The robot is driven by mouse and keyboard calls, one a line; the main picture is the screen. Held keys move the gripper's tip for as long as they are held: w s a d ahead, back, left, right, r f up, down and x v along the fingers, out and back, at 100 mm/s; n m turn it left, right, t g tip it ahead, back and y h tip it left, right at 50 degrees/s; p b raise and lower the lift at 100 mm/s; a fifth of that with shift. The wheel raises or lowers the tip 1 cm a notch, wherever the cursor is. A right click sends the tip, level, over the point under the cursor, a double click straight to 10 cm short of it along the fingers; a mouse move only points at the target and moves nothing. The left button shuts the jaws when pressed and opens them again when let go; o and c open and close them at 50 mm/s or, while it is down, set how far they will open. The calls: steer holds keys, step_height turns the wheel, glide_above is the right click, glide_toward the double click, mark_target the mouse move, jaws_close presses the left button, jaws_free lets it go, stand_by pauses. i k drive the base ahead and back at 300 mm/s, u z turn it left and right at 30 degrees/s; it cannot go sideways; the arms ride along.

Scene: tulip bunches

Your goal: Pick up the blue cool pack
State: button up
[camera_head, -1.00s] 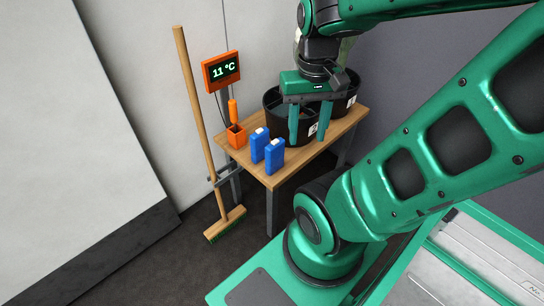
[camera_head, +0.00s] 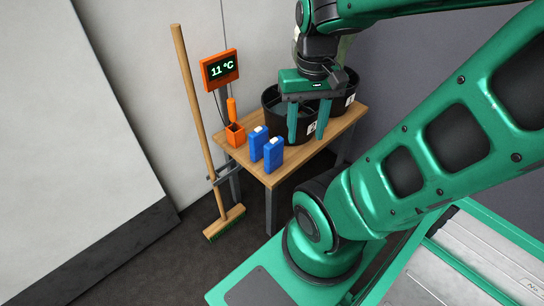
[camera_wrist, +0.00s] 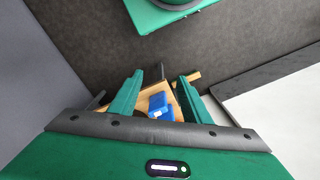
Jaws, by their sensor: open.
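Two blue cool packs with white caps stand upright side by side on a small wooden table (camera_head: 290,166). The front cool pack (camera_head: 273,154) is nearer the table's front edge; the other cool pack (camera_head: 258,143) is just behind it to the left. My gripper (camera_head: 308,122) is open and empty, fingers pointing down, to the right of the packs and in front of a black bucket. In the wrist view, the blue packs (camera_wrist: 160,104) show between and beyond the fingers of my gripper (camera_wrist: 165,78), partly overlapping each other. Nothing touches the packs.
Two black buckets (camera_head: 271,101) with white labels stand at the table's back right. An orange holder (camera_head: 235,134) with an orange-handled tool sits at the left. An orange display (camera_head: 220,70) reads 11 °C. A broom (camera_head: 197,110) leans left of the table.

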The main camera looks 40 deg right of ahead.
mark_target(273, 150)
steer(key=u, duration=1.2)
steer(key=k, duration=2.3)
steer(key=z, duration=0.6)
steer(key=i, duration=1.05)
